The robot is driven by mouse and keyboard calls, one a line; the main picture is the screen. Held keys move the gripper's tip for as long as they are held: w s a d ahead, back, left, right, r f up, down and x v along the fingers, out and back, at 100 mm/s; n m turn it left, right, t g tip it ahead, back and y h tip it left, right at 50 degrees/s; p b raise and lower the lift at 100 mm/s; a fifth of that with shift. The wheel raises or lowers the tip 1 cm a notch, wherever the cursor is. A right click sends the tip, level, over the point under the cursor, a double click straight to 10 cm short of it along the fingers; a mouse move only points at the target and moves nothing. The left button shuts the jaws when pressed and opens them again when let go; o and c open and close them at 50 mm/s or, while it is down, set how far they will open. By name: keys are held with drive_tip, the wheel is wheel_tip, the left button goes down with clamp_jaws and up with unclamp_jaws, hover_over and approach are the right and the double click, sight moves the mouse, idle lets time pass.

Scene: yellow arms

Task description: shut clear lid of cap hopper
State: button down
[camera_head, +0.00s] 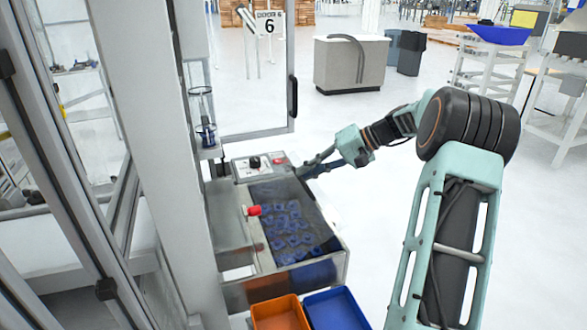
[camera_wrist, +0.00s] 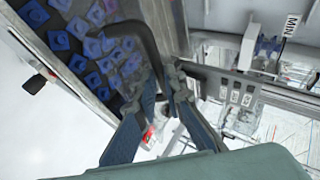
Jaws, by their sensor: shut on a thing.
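The cap hopper (camera_head: 338,262) is a grey metal box at the middle of the head view, with many blue caps inside. Its clear lid (camera_head: 290,192) is hard to make out; the caps look dimmed, as if seen through it, and I cannot tell how far it is from the rim. My gripper (camera_head: 312,166) is at the hopper's far right corner. In the wrist view my gripper (camera_wrist: 168,72) is shut on a dark curved handle (camera_wrist: 140,32), which appears to belong to the lid. The caps lie to its left there.
An orange bin (camera_head: 278,313) and a blue bin (camera_head: 337,310) stand in front. A clear door panel is behind; open floor lies right.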

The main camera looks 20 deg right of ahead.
drive_tip(key=d+f+y+b, duration=0.1)
drive_tip(key=f, duration=0.1)
drive_tip(key=d+f+y+b, duration=0.1)
drive_tip(key=f, duration=0.1)
drive_tip(key=d+f+m+y+b, duration=0.1)
drive_tip(key=f+y, duration=0.1)
drive_tip(key=shift+d+f+t, duration=0.3)
drive_tip(key=shift+d+t, duration=0.1)
drive_tip(key=shift+d+f+b, duration=0.25)
drive_tip(key=shift+f+b, duration=0.2)
drive_tip(key=shift+f, duration=0.4)
drive_tip(key=shift+s+f, duration=0.1)
drive_tip(key=shift+f, duration=0.1)
drive_tip(key=c, duration=2)
unclamp_jaws()
drive_tip(key=shift+r, duration=0.1)
drive_tip(key=v, duration=1.2)
